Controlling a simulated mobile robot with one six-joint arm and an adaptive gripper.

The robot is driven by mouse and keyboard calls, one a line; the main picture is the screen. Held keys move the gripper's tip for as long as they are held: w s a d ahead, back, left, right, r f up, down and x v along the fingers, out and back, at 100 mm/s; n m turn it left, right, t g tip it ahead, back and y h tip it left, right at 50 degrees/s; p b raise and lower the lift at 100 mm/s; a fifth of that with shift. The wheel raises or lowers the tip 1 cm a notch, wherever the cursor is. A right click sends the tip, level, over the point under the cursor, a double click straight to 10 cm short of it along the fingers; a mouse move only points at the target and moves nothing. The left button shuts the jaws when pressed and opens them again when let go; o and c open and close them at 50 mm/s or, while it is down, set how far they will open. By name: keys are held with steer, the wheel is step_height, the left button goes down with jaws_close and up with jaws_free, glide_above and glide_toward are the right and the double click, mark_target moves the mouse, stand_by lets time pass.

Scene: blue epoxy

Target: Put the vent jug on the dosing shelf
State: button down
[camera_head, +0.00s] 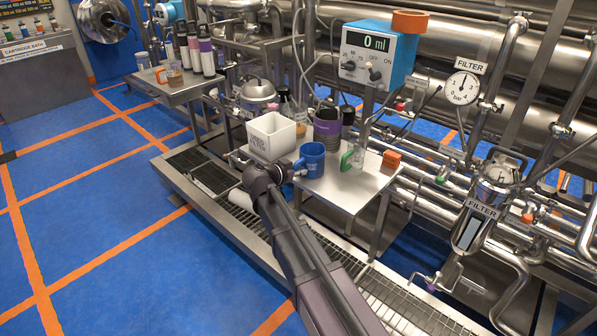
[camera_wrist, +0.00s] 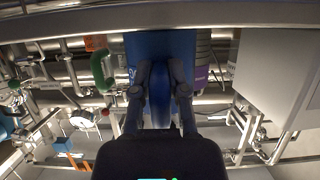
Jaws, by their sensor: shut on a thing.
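A blue jug (camera_head: 311,158) is at the front of the near steel shelf, beside a white square container. I take it as the vent jug, though its lettering is too small to read. My gripper (camera_head: 290,168) is at its left side. In the wrist view my gripper (camera_wrist: 158,85) is shut on the handle of the blue jug (camera_wrist: 160,45). I cannot tell whether its base touches the shelf. The near steel shelf (camera_head: 345,190) and a second steel shelf (camera_head: 190,88) at back left are in view; no dosing label is readable.
The white container (camera_head: 271,136), a purple-banded pot (camera_head: 327,128), a green-handled jug (camera_head: 352,157) and an orange block (camera_head: 391,159) crowd the near shelf. Several bottles (camera_head: 205,52) stand on the back-left shelf. A display unit (camera_head: 377,55) rises behind. Blue floor (camera_head: 100,210) is clear at left.

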steer(key=c, duration=0.6)
jaws_free()
steer(key=shift+c, duration=0.2)
steer(key=shift+r, duration=0.1)
steer(key=p+v, duration=0.5)
steer(key=v, duration=0.7)
